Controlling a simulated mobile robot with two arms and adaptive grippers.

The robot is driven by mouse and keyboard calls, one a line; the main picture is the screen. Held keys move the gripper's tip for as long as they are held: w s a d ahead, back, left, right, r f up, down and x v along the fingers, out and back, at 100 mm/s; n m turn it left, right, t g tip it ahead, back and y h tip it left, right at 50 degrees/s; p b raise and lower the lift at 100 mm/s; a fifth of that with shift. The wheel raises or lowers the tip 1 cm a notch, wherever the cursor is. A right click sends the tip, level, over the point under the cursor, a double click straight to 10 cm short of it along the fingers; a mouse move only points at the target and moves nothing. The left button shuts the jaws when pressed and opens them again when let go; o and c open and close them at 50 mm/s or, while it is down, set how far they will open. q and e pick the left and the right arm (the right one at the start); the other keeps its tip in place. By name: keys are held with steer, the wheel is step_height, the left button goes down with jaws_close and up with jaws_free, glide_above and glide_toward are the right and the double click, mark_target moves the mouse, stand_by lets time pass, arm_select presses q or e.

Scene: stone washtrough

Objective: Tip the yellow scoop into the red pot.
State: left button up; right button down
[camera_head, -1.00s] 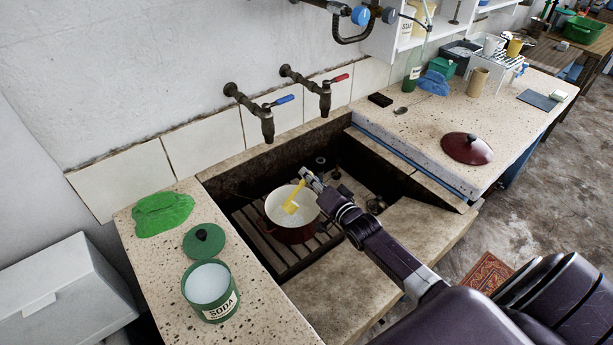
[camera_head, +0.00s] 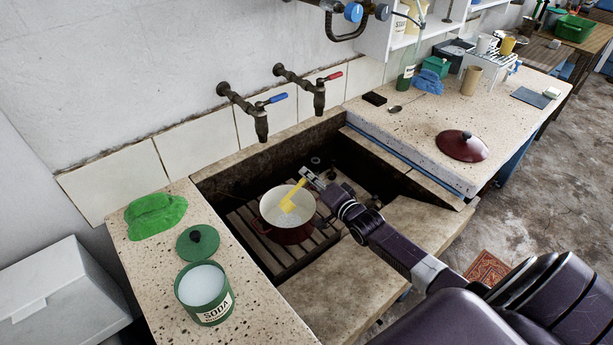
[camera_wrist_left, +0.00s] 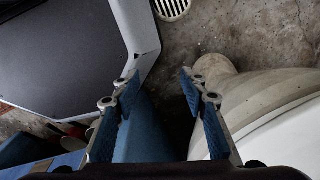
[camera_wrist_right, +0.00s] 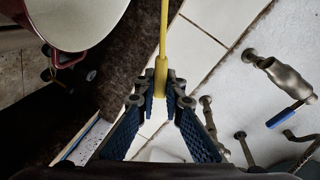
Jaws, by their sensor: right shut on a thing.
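The red pot (camera_head: 288,234), white inside, stands on slats in the stone trough. Its rim also shows at the upper left of the right wrist view (camera_wrist_right: 108,38). My right gripper (camera_head: 307,175) is shut on the handle of the yellow scoop (camera_head: 288,206), above the pot's right rim. The scoop's head appears over the pot's opening, slanting down to the left; its contents cannot be made out. In the right wrist view the handle (camera_wrist_right: 163,40) runs up from between the fingers and the head is out of frame. My left gripper (camera_wrist_left: 158,85) is open and empty, low over the floor.
Trough walls surround the pot, with two taps (camera_head: 257,120) behind it. A green soda tin (camera_head: 204,295), its lid (camera_head: 198,245) and a green cloth (camera_head: 155,215) occupy the left ledge. A dark red lid (camera_head: 464,146) lies on the right counter.

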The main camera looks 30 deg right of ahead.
steer(key=shift+d+f+m+b, duration=0.45)
steer(key=shift+f+m+b, duration=0.05)
steer(key=shift+b, duration=0.3)
steer(key=shift+d+f+m+y, duration=0.1)
steer(key=shift+d+m+y, duration=0.2)
steer(key=shift+m, duration=0.1)
steer(key=shift+b, duration=0.35)
steer(key=shift+w+d+f+m+b, duration=0.1)
steer(key=shift+d+f+m+b, duration=0.3)
steer(key=shift+b, duration=0.5)
steer(key=shift+d+f+m+y+b, duration=0.1)
steer(key=shift+f+m+y+b, duration=0.2)
steer(key=shift+m+b, duration=0.25)
